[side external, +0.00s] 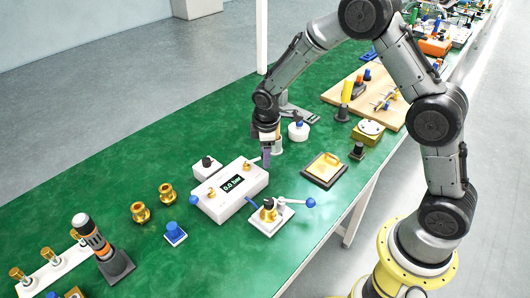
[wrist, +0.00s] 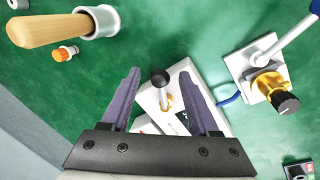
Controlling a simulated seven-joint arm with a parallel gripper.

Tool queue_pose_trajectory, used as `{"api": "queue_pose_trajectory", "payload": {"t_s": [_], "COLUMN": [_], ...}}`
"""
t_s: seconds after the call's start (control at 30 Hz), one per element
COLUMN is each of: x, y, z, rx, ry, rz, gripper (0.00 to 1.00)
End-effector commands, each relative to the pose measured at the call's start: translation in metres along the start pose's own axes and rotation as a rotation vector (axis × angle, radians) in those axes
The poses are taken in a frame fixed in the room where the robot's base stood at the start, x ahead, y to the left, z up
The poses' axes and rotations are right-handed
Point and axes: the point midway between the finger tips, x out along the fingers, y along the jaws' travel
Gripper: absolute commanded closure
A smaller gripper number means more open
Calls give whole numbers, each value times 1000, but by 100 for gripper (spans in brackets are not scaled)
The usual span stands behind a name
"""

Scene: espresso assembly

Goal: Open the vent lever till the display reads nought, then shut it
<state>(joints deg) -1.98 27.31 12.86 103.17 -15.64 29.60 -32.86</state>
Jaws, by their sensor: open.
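The white display box (side external: 230,190) stands on the green table in the side view. Its dark display (side external: 232,184) reads 0.0 bar. My gripper (side external: 266,157) points down at the box's far right end. In the wrist view my gripper (wrist: 159,74) is open, its two dark fingers spread apart. A lever with a black round knob (wrist: 160,77) and a gold base (wrist: 166,102) on the white box shows between the fingers, and no contact is visible. I take it for the vent lever. I cannot tell whether it is open or shut. The display's reading is not legible in the wrist view.
A white plate (side external: 262,228) with a gold valve and blue-ended lever stands close in front of the box. A white block (side external: 206,169) with a black knob is behind it. A wooden-handled tool (wrist: 48,30) shows upper left in the wrist view. Gold fittings (side external: 139,212) stand left.

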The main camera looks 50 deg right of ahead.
Motion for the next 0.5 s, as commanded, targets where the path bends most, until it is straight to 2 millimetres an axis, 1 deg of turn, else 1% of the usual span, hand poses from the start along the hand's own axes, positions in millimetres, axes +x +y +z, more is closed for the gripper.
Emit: {"api": "queue_pose_trajectory", "payload": {"t_s": [0.23, 0.37, 0.4, 0.47, 0.5], "x": [0, 0, 0, 0, 0], "y": [0, 0, 0, 0, 0], "z": [0, 0, 0, 0, 0], "rx": [0, 0, 0, 0, 0], "ry": [0, 0, 0, 0, 0], "rz": [0, 0, 0, 0, 0], "gripper": [39, 62, 69, 80, 87]}}
